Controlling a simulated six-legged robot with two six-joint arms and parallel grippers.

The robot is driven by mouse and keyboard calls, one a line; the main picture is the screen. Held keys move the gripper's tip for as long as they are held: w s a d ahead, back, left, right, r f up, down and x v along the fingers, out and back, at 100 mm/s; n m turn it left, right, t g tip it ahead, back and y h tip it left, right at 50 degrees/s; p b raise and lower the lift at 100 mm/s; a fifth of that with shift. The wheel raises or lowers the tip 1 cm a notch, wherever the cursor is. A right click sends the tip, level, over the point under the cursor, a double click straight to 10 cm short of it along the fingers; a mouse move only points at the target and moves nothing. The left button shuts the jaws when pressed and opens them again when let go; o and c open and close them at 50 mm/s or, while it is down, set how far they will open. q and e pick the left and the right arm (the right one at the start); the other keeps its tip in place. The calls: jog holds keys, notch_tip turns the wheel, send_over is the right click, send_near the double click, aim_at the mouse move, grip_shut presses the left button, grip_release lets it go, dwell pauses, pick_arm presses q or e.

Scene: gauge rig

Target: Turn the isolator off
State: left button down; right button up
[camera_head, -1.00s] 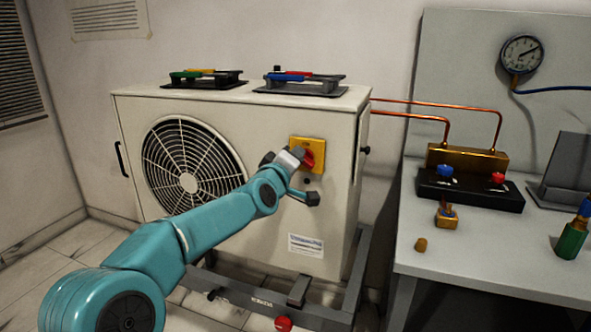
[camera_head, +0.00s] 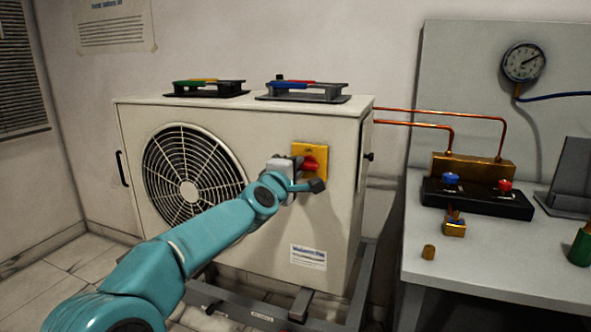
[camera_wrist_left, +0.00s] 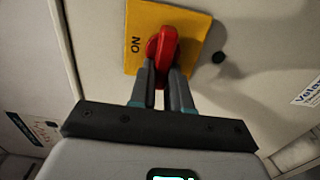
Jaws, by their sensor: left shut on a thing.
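The isolator is a yellow plate (camera_head: 321,152) with a red handle (camera_head: 311,164) on the front of the cream outdoor unit (camera_head: 270,135). In the left wrist view the red handle (camera_wrist_left: 167,49) stands out from the yellow plate (camera_wrist_left: 142,22), and the word ON shows on the plate's left side. My left gripper (camera_wrist_left: 164,82) is shut on the red handle, one finger on each side of it. In the head view the handle lies about level, and the gripper (camera_head: 297,165) partly covers the plate's left side. My right gripper is not in view.
The unit has a fan grille (camera_head: 190,165) and two manifold trays (camera_head: 303,95) on top. Copper pipes (camera_head: 430,112) run right to a bench (camera_head: 480,265) with a brass block (camera_head: 470,166), small fittings and a wall gauge (camera_head: 522,62). Floor is clear at left.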

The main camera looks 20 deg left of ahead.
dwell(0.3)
pick_arm(q)
jog(key=c, duration=1.1)
grip_release()
jog(key=s+b, duration=0.1)
jog(key=s, duration=0.4)
jog(key=s+b, duration=0.1)
jog(key=s, duration=1)
jog(key=shift+s+a+b, duration=0.2)
jog(key=shift+a+b, duration=0.1)
jog(key=shift+b, duration=0.1)
